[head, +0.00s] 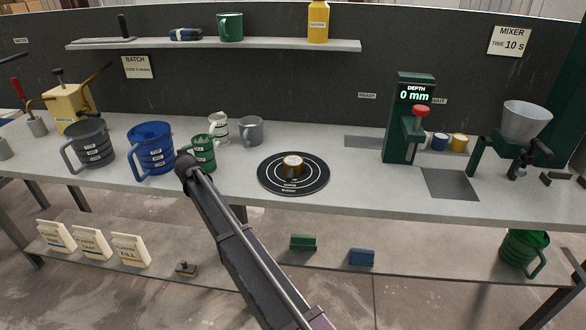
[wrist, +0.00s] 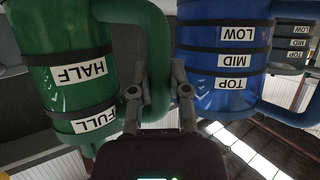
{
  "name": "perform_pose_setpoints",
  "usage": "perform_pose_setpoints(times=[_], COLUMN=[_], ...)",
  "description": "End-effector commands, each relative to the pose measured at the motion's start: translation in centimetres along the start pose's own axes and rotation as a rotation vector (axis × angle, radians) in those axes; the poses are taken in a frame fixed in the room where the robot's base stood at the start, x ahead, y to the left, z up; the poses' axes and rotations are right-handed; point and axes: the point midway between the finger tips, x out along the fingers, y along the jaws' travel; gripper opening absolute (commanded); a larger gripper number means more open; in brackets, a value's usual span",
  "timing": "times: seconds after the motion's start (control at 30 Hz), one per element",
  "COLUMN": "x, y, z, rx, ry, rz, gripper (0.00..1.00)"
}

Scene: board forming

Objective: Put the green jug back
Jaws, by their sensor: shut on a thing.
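The green jug (head: 204,151) with white level labels is upright at the bench's left half, beside the blue jug. In the wrist view the green jug (wrist: 70,65) appears upside down, with labels HALF and FULL. My gripper (wrist: 159,92) is shut on its green handle, one finger on each side. In the head view my arm covers the gripper and part of the jug. I cannot tell whether the jug's base touches the bench.
The blue jug (head: 151,149) stands close on the left, a grey jug (head: 90,146) beyond it. A white jug (head: 219,127) and grey mug (head: 250,131) stand behind. A round black target mat (head: 270,187) lies to the right. Another green jug (head: 524,250) is low at the far right.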

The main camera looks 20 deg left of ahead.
Motion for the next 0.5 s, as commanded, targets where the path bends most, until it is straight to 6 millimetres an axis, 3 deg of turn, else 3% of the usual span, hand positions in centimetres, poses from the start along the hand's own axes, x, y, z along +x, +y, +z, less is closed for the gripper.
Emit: perform_pose_setpoints(times=[0.17, 0.2, 0.33, 0.5], x=[0.12, 0.12, 0.10, 0.10], y=[-0.01, -0.01, -0.01, -0.01], z=[0.29, 0.29, 0.23, 0.24], rx=[-0.001, -0.001, -0.001, 0.000], ry=[0.001, 0.001, 0.001, 0.000], rz=[0.000, 0.000, 0.000, 0.000], gripper=[0.00, 0.26, 0.63, 0.63])
